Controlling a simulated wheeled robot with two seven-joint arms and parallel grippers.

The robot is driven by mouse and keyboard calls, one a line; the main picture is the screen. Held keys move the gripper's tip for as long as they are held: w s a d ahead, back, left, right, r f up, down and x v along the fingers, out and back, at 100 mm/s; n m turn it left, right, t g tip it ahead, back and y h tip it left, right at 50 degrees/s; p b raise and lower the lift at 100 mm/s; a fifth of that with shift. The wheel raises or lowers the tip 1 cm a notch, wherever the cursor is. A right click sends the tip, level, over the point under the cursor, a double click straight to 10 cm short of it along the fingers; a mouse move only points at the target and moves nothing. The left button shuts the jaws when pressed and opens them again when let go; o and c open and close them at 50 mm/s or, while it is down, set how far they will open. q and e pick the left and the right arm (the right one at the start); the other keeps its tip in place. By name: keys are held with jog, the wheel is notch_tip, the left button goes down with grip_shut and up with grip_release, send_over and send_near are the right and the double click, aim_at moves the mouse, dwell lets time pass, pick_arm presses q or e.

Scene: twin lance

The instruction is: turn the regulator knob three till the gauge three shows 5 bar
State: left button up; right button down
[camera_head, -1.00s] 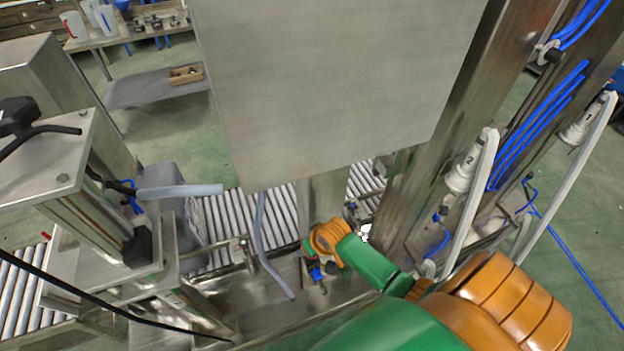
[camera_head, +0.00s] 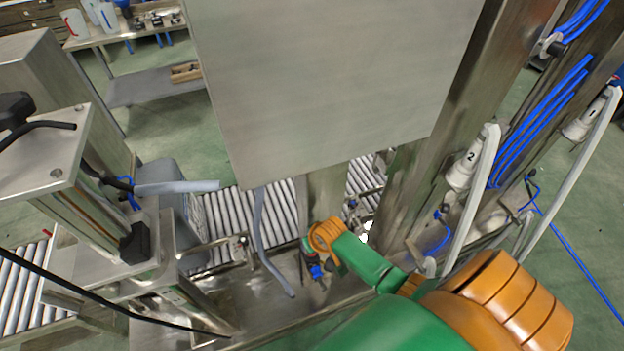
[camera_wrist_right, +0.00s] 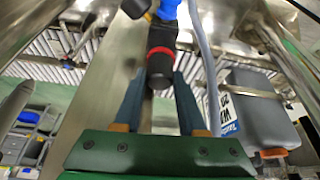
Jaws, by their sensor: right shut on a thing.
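A regulator with a black knob (camera_wrist_right: 160,62) and a red ring shows at the top middle of the right wrist view, with a blue body above it. My right gripper (camera_wrist_right: 159,82) is shut on this knob, one finger on each side. In the head view my right gripper (camera_head: 317,273) is small, low in the steel frame, beside the blue regulator part, and its fingers are hard to make out. No number on the knob is legible. No gauge dial face is readable in either view. My left gripper is not in view.
A large steel panel (camera_head: 335,85) hangs in front of the frame. Roller conveyors (camera_head: 285,213) run behind it. A grey hose (camera_head: 264,245) hangs left of my right gripper. A grey container (camera_wrist_right: 262,108) stands to the right in the wrist view. Steel posts with blue tubes flank my right arm.

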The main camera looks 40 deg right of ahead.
jog(key=shift+a+r+m+h+p, duration=0.15)
jog(key=shift+m+h+p, duration=0.15)
jog(key=shift+m+p, duration=0.5)
jog(key=m+h, duration=0.1)
jog(key=m, duration=0.2)
jog(key=shift+g, duration=0.4)
jog(key=m, duration=0.2)
jog(key=shift+w+a+f+m+g+h, duration=0.1)
jog(key=shift+f+m+g+h, duration=0.1)
jog(key=shift+m+g+h, duration=0.15)
jog(key=shift+m+g+h+b, duration=0.6)
jog(key=shift+m+b, duration=0.45)
jog(key=shift+m, duration=1.1)
jog(key=shift+c, duration=2.3)
grip_release()
jog(key=shift+w, duration=0.1)
jog(key=shift+r, duration=0.1)
